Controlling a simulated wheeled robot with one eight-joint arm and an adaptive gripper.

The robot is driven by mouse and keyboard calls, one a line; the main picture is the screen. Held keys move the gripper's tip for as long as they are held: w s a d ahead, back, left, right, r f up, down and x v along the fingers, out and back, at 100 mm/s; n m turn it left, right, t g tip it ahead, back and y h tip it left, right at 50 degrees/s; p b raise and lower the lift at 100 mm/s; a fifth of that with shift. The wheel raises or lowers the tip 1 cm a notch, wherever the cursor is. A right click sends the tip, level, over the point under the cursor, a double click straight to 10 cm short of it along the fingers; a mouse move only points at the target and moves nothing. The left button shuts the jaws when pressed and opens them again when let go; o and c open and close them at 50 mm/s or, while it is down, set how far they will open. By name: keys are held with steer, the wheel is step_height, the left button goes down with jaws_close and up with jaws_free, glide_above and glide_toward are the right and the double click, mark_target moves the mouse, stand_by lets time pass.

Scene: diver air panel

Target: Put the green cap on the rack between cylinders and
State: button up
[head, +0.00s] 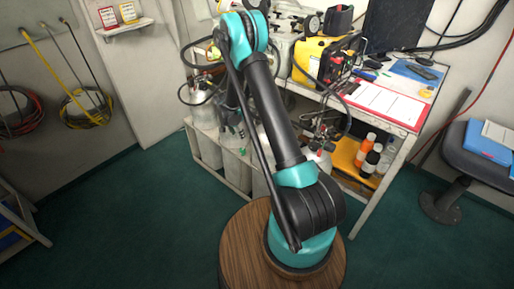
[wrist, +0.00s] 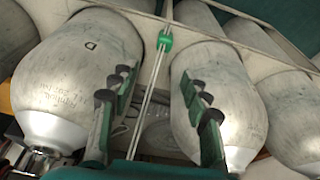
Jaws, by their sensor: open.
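A small green cap (wrist: 165,41) sits at a thin pale rail of the rack (wrist: 152,75), in the gap between two grey cylinders in the wrist view. The left cylinder (wrist: 80,62) bears a letter D; the right cylinder (wrist: 222,85) shows no readable letter. My gripper (wrist: 158,82) is open and empty, its dark and green fingers apart on either side of the rail. The cap lies beyond the fingertips, and I cannot tell whether it rests on the rail. In the head view, my arm hides most of the gripper and the cap cannot be made out.
More cylinders stand at both sides; in the head view a row (head: 207,150) stands under the bench. The bench holds a yellow case (head: 312,62) and a red clipboard (head: 385,103). Bottles (head: 371,160) stand on a low shelf. Green floor (head: 130,220) is clear at left.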

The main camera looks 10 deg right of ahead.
steer(key=s+d+r+n+y, duration=0.1)
steer(key=s+d+r+n, duration=0.15)
steer(key=s+r, duration=0.65)
steer(key=s+d+r+n, duration=0.25)
steer(key=s+r, duration=0.45)
steer(key=r, duration=0.4)
steer(key=s+d+r+n+t+y, duration=0.1)
steer(key=s+n, duration=0.4)
steer(key=s, duration=1.7)
steer(key=shift+s+d+r+t+y, duration=0.2)
steer(key=shift+s+r+t+y, duration=0.15)
steer(key=shift+r+t, duration=0.25)
